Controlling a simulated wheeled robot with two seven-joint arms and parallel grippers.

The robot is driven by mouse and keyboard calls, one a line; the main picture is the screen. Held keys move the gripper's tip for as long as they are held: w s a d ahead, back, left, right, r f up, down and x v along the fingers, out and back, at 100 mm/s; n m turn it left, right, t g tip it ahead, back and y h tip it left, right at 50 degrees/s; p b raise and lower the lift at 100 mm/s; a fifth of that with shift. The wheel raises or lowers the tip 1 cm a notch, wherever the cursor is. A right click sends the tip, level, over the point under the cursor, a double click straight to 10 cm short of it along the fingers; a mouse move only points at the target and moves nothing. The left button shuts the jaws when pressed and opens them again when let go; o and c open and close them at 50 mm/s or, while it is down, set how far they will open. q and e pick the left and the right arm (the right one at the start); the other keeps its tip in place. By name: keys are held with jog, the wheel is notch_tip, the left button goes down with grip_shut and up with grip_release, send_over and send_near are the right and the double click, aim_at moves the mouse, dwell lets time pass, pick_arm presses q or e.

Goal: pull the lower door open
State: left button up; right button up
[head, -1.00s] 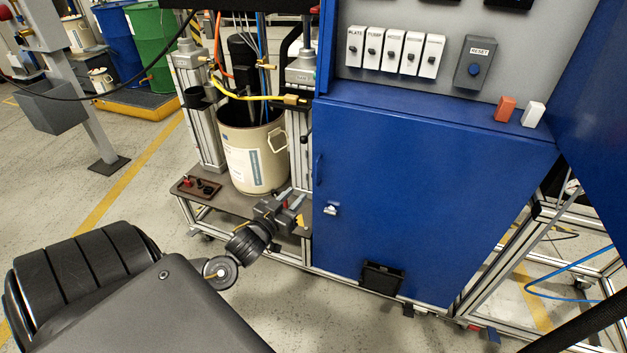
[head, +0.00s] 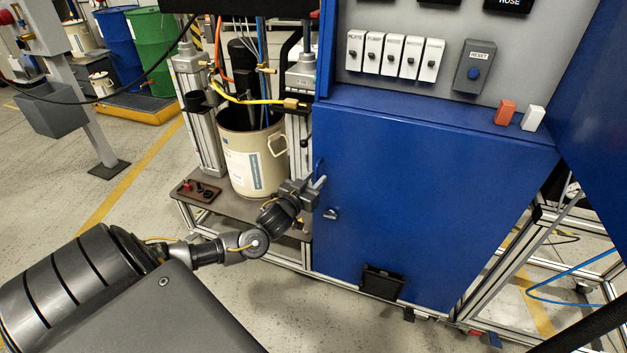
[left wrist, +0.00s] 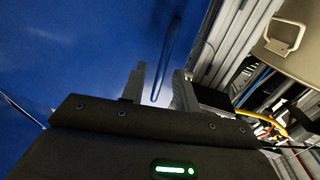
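The lower door (head: 410,210) is a large blue panel that looks shut in the head view. Its blue bar handle (head: 318,175) is near the door's left edge, above a small silver latch (head: 331,214). My left gripper (head: 318,184) is at the handle, in front of the door's left edge. In the left wrist view the handle (left wrist: 170,62) runs down toward the space between the two fingers (left wrist: 158,92). The fingers are apart, with a gap to the handle. My right gripper is not in view.
A beige bucket (head: 252,160) stands left of the cabinet, close behind my left wrist. Aluminium frame posts (left wrist: 222,45) run beside the door. A black box (head: 382,281) sticks out low on the door. The floor in front of the door is clear.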

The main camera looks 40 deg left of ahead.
pick_arm(q)
grip_shut()
dwell(0.4)
